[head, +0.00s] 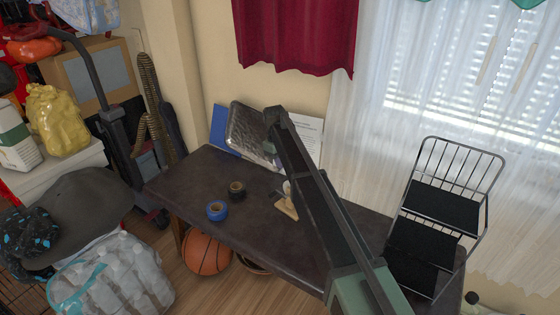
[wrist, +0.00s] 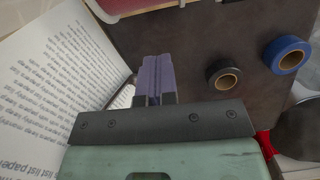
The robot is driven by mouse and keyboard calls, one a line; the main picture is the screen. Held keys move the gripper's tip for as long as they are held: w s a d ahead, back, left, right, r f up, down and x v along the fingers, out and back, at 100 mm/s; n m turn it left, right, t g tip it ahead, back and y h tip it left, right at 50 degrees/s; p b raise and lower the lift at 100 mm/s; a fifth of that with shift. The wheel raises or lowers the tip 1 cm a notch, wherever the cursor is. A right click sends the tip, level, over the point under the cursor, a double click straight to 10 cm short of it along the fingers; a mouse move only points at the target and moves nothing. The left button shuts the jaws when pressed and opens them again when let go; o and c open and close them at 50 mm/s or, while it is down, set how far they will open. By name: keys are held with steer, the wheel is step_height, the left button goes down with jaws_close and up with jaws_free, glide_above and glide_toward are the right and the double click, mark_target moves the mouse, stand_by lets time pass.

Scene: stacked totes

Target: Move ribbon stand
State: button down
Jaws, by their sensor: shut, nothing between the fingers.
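A small light-wood piece (head: 287,208) with a pale upright part stands on the dark table, right of the tape rolls in the head view. It looks like the ribbon stand, but my arm covers part of it. I cannot make it out in the wrist view. My gripper (wrist: 154,62) shows in the wrist view, its purple-grey fingers together with nothing between them. They are above the table, beside the printed sheet. In the head view my arm mostly hides the gripper, so its exact gap to the wooden piece cannot be told.
On the table (head: 190,172) are a blue tape roll (head: 217,210), a black tape roll (head: 237,191) and a metal tray (head: 252,132) against the wall. A printed sheet (wrist: 60,80) leans beside the tray. A black wire rack (head: 440,200) stands at the right end. The table's left part is clear.

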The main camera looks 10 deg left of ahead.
steer(key=s+d, duration=0.1)
steer(key=d, duration=0.1)
steer(key=s+d, duration=0.4)
steer(key=shift+d, duration=0.1)
steer(key=shift+s+d+f+b, duration=0.1)
steer(key=shift+d+f+b, duration=0.2)
steer(key=shift+f+b, duration=0.6)
steer(key=shift+s+r, duration=0.1)
steer(key=shift+r, duration=0.1)
steer(key=shift+w+a, duration=0.5)
steer(key=shift+a, duration=0.2)
steer(key=shift+w+a, duration=0.5)
steer(key=shift+a, duration=0.15)
steer(key=shift+w+a+r+p, duration=0.15)
steer(key=shift+r+p, duration=0.5)
steer(key=shift+p, duration=0.3)
step_height(320, 180, up, 10)
steer(key=w+a+p, duration=0.1)
steer(key=p, duration=0.9)
steer(key=shift+a+r, duration=0.2)
